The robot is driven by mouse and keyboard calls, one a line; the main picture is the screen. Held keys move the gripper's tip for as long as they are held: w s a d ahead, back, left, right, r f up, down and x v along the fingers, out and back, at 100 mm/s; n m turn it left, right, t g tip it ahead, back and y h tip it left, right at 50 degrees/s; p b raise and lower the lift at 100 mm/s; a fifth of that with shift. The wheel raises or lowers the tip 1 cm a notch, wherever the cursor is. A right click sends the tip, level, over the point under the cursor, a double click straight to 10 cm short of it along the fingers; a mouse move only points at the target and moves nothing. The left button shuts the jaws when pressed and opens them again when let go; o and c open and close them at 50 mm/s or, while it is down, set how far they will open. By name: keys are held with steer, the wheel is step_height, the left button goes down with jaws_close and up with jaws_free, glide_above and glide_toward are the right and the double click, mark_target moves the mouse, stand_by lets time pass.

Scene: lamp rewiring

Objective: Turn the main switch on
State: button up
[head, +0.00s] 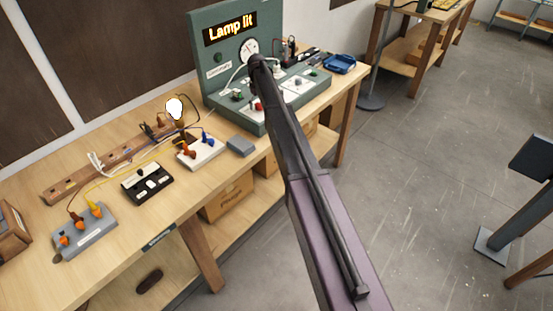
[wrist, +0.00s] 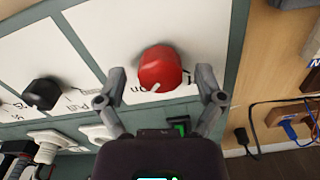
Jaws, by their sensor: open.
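The red switch knob (wrist: 160,70) sits on a white panel in the wrist view, with a white pointer line on its lower edge. Black lettering beside it is partly covered by a finger, and the picture shows it upside down. My gripper (wrist: 161,77) is open, with one finger on each side of the knob; I cannot tell if either touches it. In the head view a bit of the red knob (head: 258,106) shows on the green control console (head: 250,125), and my arm hides the gripper. The sign (head: 231,30) reads "Lamp lit" and the bulb (head: 174,107) glows white.
A black knob (wrist: 42,93) and white plugs are near the red knob. A dial gauge (head: 249,47) is on the upright board. Several terminal blocks and cables lie on the wooden bench (head: 207,178) to the left. A blue tray (head: 340,64) is at the right.

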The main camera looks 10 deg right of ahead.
mark_target(259, 104)
steer(key=n, duration=0.3)
steer(key=shift+r+n+p, duration=0.3)
steer(key=shift+r+p, duration=0.05)
step_height(259, 104, up, 14)
steer(key=f+p, duration=0.1)
steer(key=p, duration=1.3)
steer(key=s+f+m+b, duration=0.2)
steer(key=s+f+b, duration=0.2)
steer(key=s, duration=0.7)
steer(key=s+f+m+b, duration=0.2)
steer(key=s+f+b, duration=0.3)
steer(key=s, duration=0.5)
steer(key=s+f+m+b, duration=0.2)
steer(key=s+f+b, duration=0.3)
steer(key=s, duration=0.6)
steer(key=shift+s+f+b, duration=0.25)
steer(key=shift+s+b, duration=0.05)
steer(key=shift+b, duration=0.45)
steer(key=s+m, duration=0.2)
steer(key=s, duration=1.1)
steer(key=shift+m, duration=0.3)
